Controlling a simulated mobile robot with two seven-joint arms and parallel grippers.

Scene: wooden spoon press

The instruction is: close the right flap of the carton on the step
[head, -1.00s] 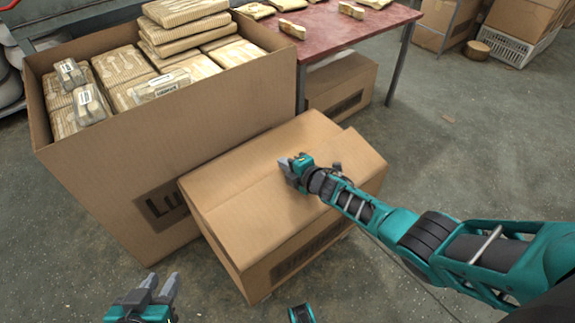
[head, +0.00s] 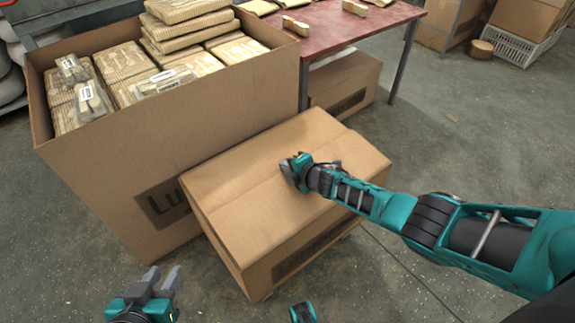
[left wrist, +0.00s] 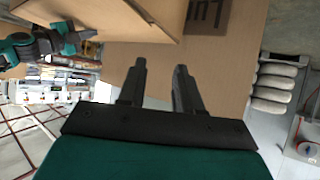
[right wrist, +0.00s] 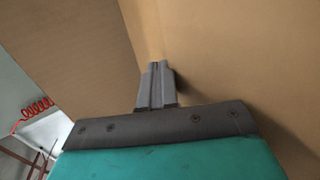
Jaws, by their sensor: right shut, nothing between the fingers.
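The brown carton (head: 290,255) stands in the middle of the head view, beside a larger open carton. Its right flap (head: 345,165) lies down, almost level with the left flap (head: 250,150), and a seam runs between them. My right gripper (head: 287,170) is shut and empty, with its fingertips at the right flap near the seam. In the right wrist view its closed fingers (right wrist: 157,75) are against or very near cardboard. My left gripper (head: 165,280) is open and empty, low in front of the large carton, with its fingers apart in the left wrist view (left wrist: 160,80).
The large open carton (head: 110,185) at left holds several packs of wooden cutlery (head: 120,65). A red-topped table (head: 345,35) stands behind, with another carton (head: 345,90) beneath. A white crate (head: 525,45) is at the back right. The floor at right is free.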

